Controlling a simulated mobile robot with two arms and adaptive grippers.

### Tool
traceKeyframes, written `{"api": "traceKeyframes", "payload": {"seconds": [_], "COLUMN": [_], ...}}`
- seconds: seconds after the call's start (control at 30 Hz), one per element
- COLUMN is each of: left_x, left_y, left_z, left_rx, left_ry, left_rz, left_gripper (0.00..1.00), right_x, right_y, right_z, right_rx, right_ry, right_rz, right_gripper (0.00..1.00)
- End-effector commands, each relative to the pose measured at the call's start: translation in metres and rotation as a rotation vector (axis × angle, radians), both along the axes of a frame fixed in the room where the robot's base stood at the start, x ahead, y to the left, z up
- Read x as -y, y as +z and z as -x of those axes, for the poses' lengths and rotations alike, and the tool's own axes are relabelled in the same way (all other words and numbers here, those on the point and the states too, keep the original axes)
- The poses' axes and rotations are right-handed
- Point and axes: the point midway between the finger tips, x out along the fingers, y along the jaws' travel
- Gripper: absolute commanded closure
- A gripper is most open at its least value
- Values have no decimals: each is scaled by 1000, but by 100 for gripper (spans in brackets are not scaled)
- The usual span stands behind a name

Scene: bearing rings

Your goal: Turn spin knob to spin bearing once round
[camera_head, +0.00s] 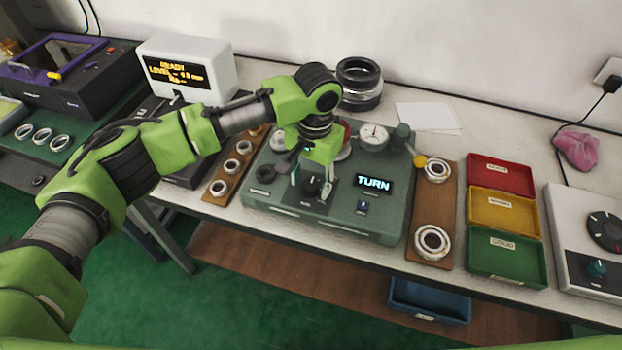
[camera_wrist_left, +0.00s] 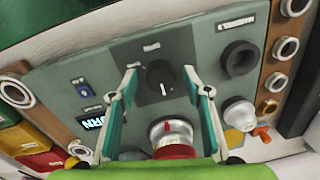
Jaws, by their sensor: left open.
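The black knob (camera_head: 312,184) sits on a dark square plate on the front of the green test machine (camera_head: 270,195). My left gripper (camera_head: 311,181) points down over it, open, with one finger on each side of the knob. In the left wrist view the knob (camera_wrist_left: 160,76) lies between the open fingertips (camera_wrist_left: 161,80); I cannot tell whether they touch it. A silver spindle with a red band (camera_wrist_left: 172,136) stands behind the knob; in the head view my gripper mostly hides it. The machine's display (camera_head: 373,183) reads TURN. My right gripper is not in view.
A dial gauge (camera_head: 373,135) stands at the machine's back right. A wooden board with rings (camera_head: 440,200) and red, yellow and green trays (camera_head: 503,215) lie to the right. Another ring board (camera_head: 232,168) is at the left. White paper (camera_head: 428,116) lies behind.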

Motion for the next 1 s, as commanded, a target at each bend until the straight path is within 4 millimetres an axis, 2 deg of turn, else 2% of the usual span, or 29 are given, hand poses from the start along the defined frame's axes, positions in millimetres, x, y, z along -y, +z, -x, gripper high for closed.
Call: {"api": "traceKeyframes", "payload": {"seconds": [0.13,0.27,0.3,0.67,1.0], "left_x": [0,0,0,0,-1], "left_y": [0,0,0,2,6], "left_z": [0,0,0,0,1], "left_rx": [0,0,0,-1,-4], "left_ry": [0,0,0,-35,-251], "left_rz": [0,0,0,-1,-1], "left_gripper": [55,89,94,94,94], "right_x": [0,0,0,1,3], "right_y": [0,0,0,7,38], "right_z": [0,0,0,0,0], "right_rx": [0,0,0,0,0], "right_ry": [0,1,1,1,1], "right_rz": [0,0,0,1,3], "right_gripper": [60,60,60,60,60]}}
